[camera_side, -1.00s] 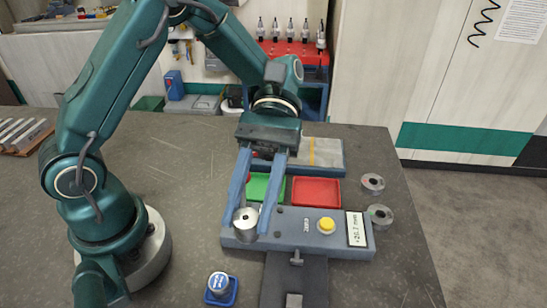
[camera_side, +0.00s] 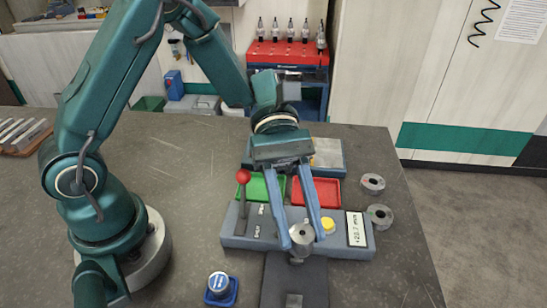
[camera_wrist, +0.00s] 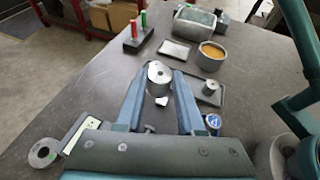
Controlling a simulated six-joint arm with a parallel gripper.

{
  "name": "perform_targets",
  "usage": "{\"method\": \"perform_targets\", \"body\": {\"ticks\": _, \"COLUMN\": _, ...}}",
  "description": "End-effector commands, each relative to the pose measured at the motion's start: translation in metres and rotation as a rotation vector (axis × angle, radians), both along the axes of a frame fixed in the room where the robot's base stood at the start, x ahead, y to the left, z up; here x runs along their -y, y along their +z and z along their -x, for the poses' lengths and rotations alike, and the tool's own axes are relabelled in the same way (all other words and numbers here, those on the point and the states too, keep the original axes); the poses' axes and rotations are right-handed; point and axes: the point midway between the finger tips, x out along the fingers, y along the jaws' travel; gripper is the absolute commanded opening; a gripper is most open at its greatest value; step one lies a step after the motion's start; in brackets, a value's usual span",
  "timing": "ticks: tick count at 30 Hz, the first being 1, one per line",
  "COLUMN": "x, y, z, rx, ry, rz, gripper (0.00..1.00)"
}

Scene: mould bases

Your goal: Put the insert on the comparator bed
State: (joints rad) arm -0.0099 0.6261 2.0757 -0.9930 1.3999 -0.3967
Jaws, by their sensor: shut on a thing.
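My gripper (camera_side: 302,240) is shut on the insert, a short silver cylinder (camera_side: 301,235) with a small hole in its top. It holds the insert upright over the front edge of the blue-grey comparator (camera_side: 240,238). The insert also shows between the fingertips in the wrist view (camera_wrist: 159,72). The comparator has a red-knobbed lever, a yellow button (camera_side: 327,225) and a display reading about +20.7 mm (camera_side: 356,228). A dark plate that looks like the bed (camera_side: 315,282) extends in front, with a small metal block on it (camera_side: 294,300). Whether the insert touches the bed is unclear.
A green tray (camera_side: 257,187) and a red tray (camera_side: 330,192) lie behind the comparator. Two metal rings (camera_side: 373,183) sit at its right. The table's left middle is clear.

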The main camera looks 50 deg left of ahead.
Motion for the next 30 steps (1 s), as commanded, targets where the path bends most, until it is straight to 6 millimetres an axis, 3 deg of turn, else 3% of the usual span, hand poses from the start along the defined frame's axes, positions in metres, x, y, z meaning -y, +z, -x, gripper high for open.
{"method": "perform_targets", "body": {"ticks": 6, "x": 0.0, "y": -0.03, "z": 0.001, "rx": -0.004, "ry": -0.001, "rz": 0.001, "gripper": 0.0}}
{"method": "perform_targets", "body": {"ticks": 30, "x": 0.0, "y": -0.087, "z": 0.001, "rx": 0.001, "ry": 0.0, "rz": 0.0, "gripper": 0.0}}
